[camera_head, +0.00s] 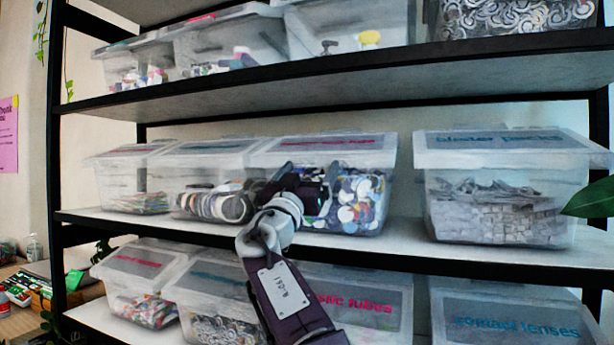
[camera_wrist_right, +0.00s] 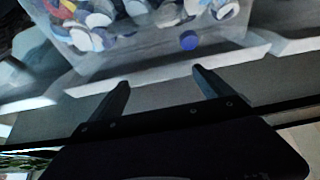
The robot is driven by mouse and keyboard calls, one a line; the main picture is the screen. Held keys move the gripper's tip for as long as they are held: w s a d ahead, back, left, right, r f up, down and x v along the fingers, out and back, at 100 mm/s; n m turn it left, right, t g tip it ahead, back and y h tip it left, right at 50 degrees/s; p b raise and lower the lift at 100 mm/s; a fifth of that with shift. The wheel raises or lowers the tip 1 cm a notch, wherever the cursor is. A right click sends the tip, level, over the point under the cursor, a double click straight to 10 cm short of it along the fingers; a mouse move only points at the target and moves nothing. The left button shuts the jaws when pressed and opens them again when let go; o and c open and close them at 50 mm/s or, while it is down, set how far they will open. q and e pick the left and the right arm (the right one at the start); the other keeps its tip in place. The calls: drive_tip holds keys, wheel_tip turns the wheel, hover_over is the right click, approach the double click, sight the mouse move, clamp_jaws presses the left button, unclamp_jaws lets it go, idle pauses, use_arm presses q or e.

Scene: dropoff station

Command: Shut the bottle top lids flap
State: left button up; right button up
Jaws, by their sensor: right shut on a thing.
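The bottle top bin (camera_head: 365,222) is a clear tub of mixed coloured caps on the middle shelf. Its translucent lid flap (camera_head: 378,157) with a red label shows at the bin's upper front. I cannot tell whether the flap is fully down. My right gripper (camera_head: 318,196) is in front of the bin's left part, below the flap, and hides some caps. In the right wrist view, the gripper (camera_wrist_right: 160,88) has its fingers apart below the bin (camera_wrist_right: 215,38); what it grips is not clear. My left gripper is not in view.
Another clear bin (camera_head: 225,206) stands close on the left. The blister packs bin (camera_head: 490,215) stands to the right across a gap. The upper shelf's dark edge (camera_head: 400,57) runs above the lids. More lidded bins (camera_head: 360,290) stand on the shelf below.

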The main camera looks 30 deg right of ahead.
drive_tip(key=shift+w+d+f+b, duration=0.15)
drive_tip(key=shift+w+f+b, duration=0.15)
drive_tip(key=shift+f, duration=0.45)
drive_tip(key=o, duration=1.7)
drive_tip(key=shift+c, duration=0.2)
drive_tip(key=shift+o, duration=0.7)
drive_tip(key=shift+w+d+f, duration=0.15)
drive_tip(key=shift+w+d, duration=0.05)
drive_tip(key=shift+d, duration=0.2)
drive_tip(key=b+v, duration=0.6)
drive_tip(key=v, duration=0.3)
